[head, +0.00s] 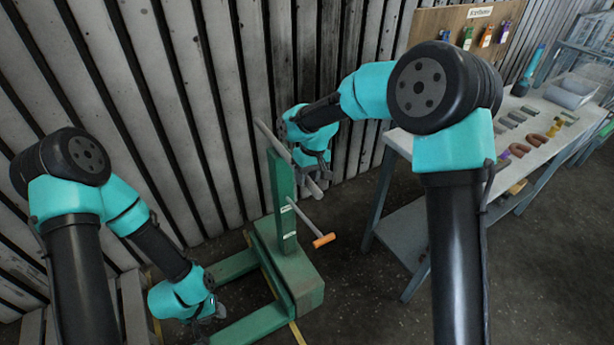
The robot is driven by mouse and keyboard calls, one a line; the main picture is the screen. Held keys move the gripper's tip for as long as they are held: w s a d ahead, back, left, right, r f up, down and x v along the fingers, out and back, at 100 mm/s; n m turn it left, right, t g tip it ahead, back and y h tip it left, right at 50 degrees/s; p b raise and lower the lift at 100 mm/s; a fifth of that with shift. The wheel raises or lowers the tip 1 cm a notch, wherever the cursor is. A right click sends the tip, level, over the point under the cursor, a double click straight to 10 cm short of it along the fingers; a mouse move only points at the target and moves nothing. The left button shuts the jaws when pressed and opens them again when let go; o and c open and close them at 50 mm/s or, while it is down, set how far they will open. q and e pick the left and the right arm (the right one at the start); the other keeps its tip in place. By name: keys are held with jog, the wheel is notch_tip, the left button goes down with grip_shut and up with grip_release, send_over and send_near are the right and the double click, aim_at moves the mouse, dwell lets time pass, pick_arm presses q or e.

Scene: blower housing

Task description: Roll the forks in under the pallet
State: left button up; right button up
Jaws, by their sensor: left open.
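The green pallet truck (290,270) stands in the middle, its two green forks (238,264) pointing left. Its upright mast carries a grey crossbar (268,138) at the top and a lever with an orange grip (324,240). The pallet (128,308), grey wood, shows partly at the lower left, beyond the fork tips; my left arm hides some of it. My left gripper (214,312) is open and low, by the near fork. My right gripper (322,168) is at the crossbar; whether its fingers are closed around the bar is unclear.
A plank wall (200,100) stands close behind the truck. A workbench (530,155) with several small parts stands at the right, with a pegboard (450,25) behind it. Yellow lines (297,334) mark the dark floor. Floor between truck and bench is clear.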

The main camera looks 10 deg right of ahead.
grip_shut()
dwell(0.4)
